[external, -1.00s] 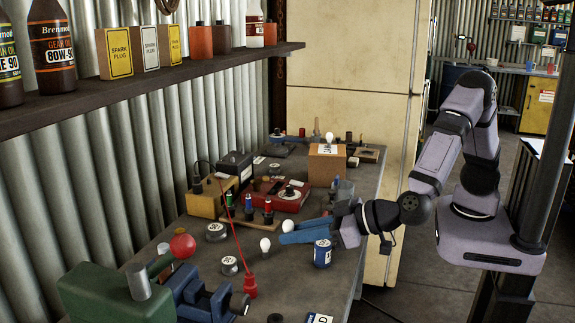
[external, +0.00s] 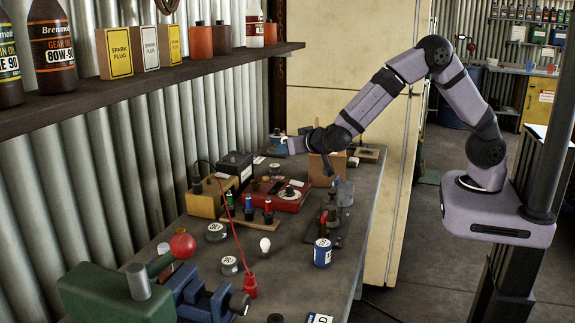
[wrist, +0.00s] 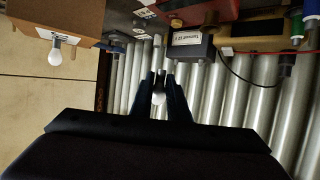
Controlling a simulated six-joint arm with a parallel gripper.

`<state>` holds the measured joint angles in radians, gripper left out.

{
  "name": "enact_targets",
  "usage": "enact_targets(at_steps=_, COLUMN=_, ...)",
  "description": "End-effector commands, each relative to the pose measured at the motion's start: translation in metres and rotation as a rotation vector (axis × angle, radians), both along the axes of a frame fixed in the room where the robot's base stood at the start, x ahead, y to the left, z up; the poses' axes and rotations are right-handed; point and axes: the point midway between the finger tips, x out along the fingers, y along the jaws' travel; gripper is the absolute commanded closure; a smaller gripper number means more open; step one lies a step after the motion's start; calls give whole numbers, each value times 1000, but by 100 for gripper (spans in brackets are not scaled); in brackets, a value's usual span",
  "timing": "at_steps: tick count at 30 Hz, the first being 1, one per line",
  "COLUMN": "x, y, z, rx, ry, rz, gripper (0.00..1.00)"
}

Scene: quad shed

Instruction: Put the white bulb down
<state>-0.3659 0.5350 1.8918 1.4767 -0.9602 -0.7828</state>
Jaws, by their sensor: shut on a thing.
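My gripper (wrist: 160,88) is shut on a white bulb (wrist: 159,98), whose round end shows between the dark fingers in the wrist view. In the external view my gripper (external: 278,146) is at the far end of the bench, left of the cardboard box; the held bulb cannot be made out there. A second white bulb (wrist: 55,53) shows by the cardboard box in the wrist view. Another white bulb (external: 265,245) is on the near part of the bench. Whether the held bulb touches anything is unclear.
The cardboard box (external: 321,170) stands right of my gripper, partly behind my arm. A red case (external: 280,196), a yellow box (external: 205,200) and a dark labelled box (wrist: 190,46) stand along the wall. A blue can (external: 322,252) stands near the bench's right edge.

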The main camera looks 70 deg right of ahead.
Motion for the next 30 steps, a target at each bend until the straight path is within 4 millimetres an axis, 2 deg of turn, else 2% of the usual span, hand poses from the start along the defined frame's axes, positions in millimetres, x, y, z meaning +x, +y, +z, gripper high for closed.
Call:
enact_targets(at_steps=1, x=1, y=-28, z=10, rx=0, ry=0, rz=-63, gripper=98)
enact_targets(at_steps=6, x=-5, y=-100, z=26, rx=0, ry=-1, rz=-243, gripper=98)
enact_targets(at_steps=9, x=-12, y=-131, z=34, rx=0, ry=-1, rz=-335, gripper=98)
enact_targets(at_steps=12, x=-18, y=-152, z=43, rx=1, ry=-3, rz=-432, gripper=98)
enact_targets(at_steps=18, x=-38, y=-160, z=59, rx=1, ry=-2, rz=-581, gripper=98)
enact_targets(at_steps=22, x=-52, y=-165, z=61, rx=-1, ry=0, rz=-626, gripper=98)
enact_targets(at_steps=26, x=-54, y=-166, z=62, rx=-1, ry=-1, rz=-629, gripper=98)
enact_targets(at_steps=30, x=-54, y=-166, z=54, rx=-2, ry=2, rz=-627, gripper=98)
